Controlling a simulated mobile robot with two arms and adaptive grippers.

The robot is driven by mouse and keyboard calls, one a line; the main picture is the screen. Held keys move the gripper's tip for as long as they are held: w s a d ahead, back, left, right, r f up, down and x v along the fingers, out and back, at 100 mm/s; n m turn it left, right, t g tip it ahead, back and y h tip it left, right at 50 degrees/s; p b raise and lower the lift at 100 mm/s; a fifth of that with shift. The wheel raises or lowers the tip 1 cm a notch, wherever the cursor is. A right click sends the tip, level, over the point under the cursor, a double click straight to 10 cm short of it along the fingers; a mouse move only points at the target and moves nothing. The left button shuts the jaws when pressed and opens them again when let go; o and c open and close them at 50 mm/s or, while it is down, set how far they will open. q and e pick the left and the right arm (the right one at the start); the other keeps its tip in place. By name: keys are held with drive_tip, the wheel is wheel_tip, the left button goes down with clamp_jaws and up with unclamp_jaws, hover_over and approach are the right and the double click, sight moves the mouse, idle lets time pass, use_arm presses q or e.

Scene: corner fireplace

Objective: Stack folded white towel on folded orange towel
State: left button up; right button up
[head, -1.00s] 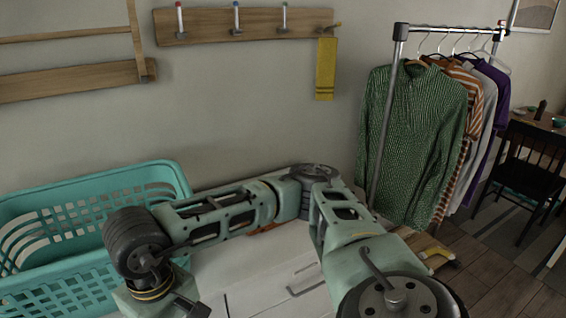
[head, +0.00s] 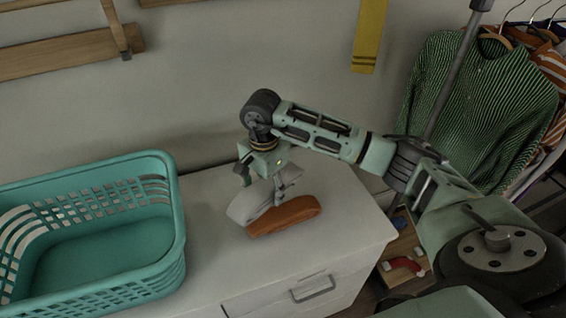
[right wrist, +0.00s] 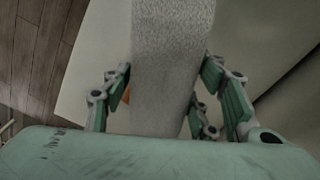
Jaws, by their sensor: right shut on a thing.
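The folded white towel (head: 247,205) is held by my right gripper (head: 265,187), whose fingers sit on either side of it. It also fills the middle of the right wrist view (right wrist: 172,65) between the green fingers (right wrist: 168,100). The folded orange towel (head: 288,216) lies on the white cabinet top, just in front and to the right of the white towel. The two overlap in the head view; I cannot tell if they touch. A small orange sliver (right wrist: 126,96) shows beside the left finger in the wrist view. My left gripper is not in view.
A teal laundry basket (head: 172,240) stands left on the white cabinet (head: 330,235), which has a drawer handle at its front. The cabinet top right of the towels is clear. A yellow cloth (head: 369,35) hangs on the wall; a clothes rack (head: 455,70) stands right.

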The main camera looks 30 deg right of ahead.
sight(282, 211)
drive_tip(key=d+m, duration=0.1)
drive_tip(key=d+m+p, duration=0.1)
drive_tip(key=d+m, duration=0.1)
drive_tip(key=d+f+m, duration=0.1)
drive_tip(key=shift+s+d+p, duration=0.25)
drive_tip(key=shift+d+p, duration=0.1)
drive_tip(key=shift+p, duration=0.05)
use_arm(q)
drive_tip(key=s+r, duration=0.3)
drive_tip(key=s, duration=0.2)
use_arm(e)
drive_tip(key=shift+d+f+m, duration=0.1)
drive_tip(key=shift+f+m, duration=0.1)
drive_tip(key=shift+m, duration=0.1)
drive_tip(key=shift+w+f, duration=0.2)
drive_tip(key=shift+f, duration=0.1)
wheel_tip(282, 211, down, 3)
drive_tip(key=shift+f+b, duration=0.15)
drive_tip(key=shift+b, duration=1.1)
wheel_tip(282, 211, down, 3)
drive_tip(key=shift+w+b, duration=0.1)
drive_tip(key=shift+b, duration=1)
drive_tip(key=shift+f+b, duration=0.4)
drive_tip(key=shift+f, duration=0.05)
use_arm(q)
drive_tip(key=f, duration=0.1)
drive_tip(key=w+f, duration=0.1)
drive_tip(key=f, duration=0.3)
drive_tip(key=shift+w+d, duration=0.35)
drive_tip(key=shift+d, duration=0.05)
